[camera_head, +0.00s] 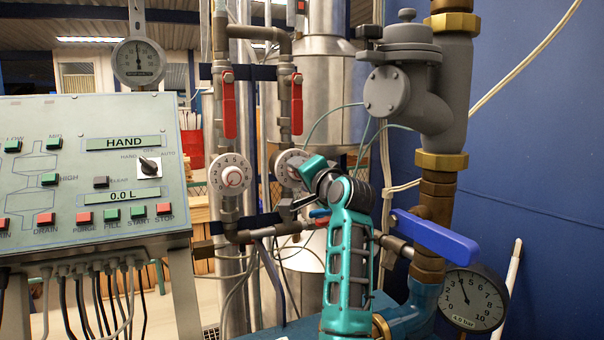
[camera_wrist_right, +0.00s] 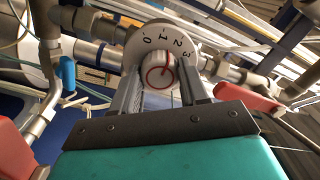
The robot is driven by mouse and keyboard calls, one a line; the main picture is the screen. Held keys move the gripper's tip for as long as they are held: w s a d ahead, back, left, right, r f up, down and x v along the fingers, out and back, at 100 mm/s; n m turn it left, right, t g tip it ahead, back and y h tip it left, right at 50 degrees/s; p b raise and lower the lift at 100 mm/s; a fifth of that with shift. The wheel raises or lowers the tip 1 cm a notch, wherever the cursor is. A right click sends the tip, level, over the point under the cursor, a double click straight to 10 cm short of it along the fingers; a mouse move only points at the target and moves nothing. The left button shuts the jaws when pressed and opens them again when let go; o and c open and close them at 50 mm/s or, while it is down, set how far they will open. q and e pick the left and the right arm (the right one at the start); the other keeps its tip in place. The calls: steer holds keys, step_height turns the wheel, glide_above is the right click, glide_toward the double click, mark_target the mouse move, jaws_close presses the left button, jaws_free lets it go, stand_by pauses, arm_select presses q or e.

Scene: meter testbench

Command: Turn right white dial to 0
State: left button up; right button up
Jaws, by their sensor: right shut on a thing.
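The right white dial (camera_head: 288,164) sits on the right-hand pipe below a red lever, partly hidden behind my right gripper (camera_head: 301,177). In the right wrist view the dial (camera_wrist_right: 133,52) shows its face with the numbers 0, 1, 2 and 3 along the top and right rim. Its white centre knob (camera_wrist_right: 158,73) has a red ring and a red line pointing up, roughly toward 1 to 2. My right gripper (camera_wrist_right: 160,82) is shut on the knob, one finger on each side. My left gripper is not in view.
A second white dial (camera_head: 231,174) is close on the left. Red levers (camera_head: 229,105) (camera_head: 297,104) hang above both dials. A blue lever (camera_head: 434,237) and a pressure gauge (camera_head: 472,298) are at right. A control panel (camera_head: 90,165) stands at left.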

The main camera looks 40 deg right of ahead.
steer(key=shift+n, duration=4.7)
steer(key=o, duration=1.1)
steer(key=shift+c, duration=0.2)
steer(key=b+v, duration=0.1)
steer(key=v, duration=1.2)
